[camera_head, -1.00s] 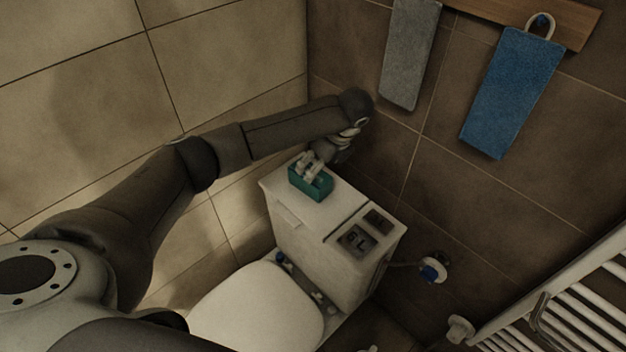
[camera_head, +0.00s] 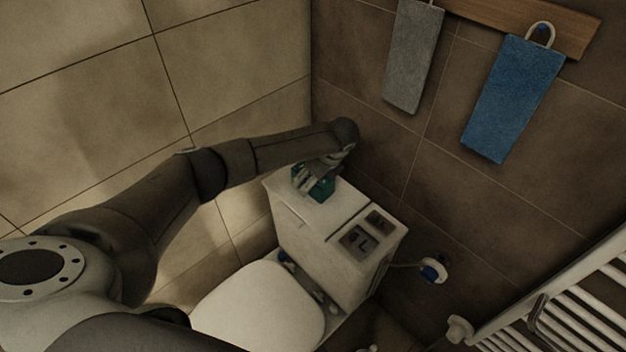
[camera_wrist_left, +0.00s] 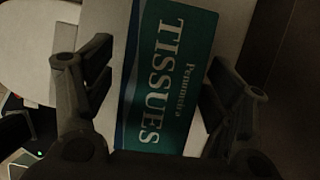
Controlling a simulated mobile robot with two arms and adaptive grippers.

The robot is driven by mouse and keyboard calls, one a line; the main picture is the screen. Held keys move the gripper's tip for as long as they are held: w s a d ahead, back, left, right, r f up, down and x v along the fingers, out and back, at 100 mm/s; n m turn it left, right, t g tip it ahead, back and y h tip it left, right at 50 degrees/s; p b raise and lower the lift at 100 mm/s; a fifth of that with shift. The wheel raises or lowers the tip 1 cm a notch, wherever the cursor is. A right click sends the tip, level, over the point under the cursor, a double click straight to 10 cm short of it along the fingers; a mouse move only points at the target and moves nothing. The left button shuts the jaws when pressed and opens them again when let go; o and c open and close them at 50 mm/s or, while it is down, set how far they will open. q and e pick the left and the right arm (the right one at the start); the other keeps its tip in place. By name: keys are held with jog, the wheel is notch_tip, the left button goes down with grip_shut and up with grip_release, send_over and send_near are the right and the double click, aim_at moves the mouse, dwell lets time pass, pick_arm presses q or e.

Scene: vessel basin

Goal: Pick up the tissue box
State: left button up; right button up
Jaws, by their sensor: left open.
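The tissue box (camera_head: 322,188) is teal and sits on top of the white toilet tank, near its back left end. In the left wrist view the tissue box (camera_wrist_left: 168,75) shows its "TISSUES" lettering and lies between the two dark fingers. My left gripper (camera_head: 307,179) reaches over the box from behind and partly covers it. In the left wrist view my left gripper (camera_wrist_left: 160,85) is open, with one finger on each side of the box. Whether the fingers touch it, I cannot tell. My right gripper is not in view.
The toilet tank (camera_head: 300,220) has a dark flush panel (camera_head: 362,240) on its right part. The toilet lid (camera_head: 258,305) lies in front. Tiled walls stand close behind and left. A grey towel (camera_head: 413,55) and a blue towel (camera_head: 512,95) hang above; a white radiator (camera_head: 560,300) is at right.

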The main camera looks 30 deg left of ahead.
pick_arm(q)
jog(key=shift+f, duration=0.25)
dwell(0.4)
jog(key=c, duration=1.1)
jog(key=shift+c, duration=0.2)
jog(key=shift+r, duration=0.15)
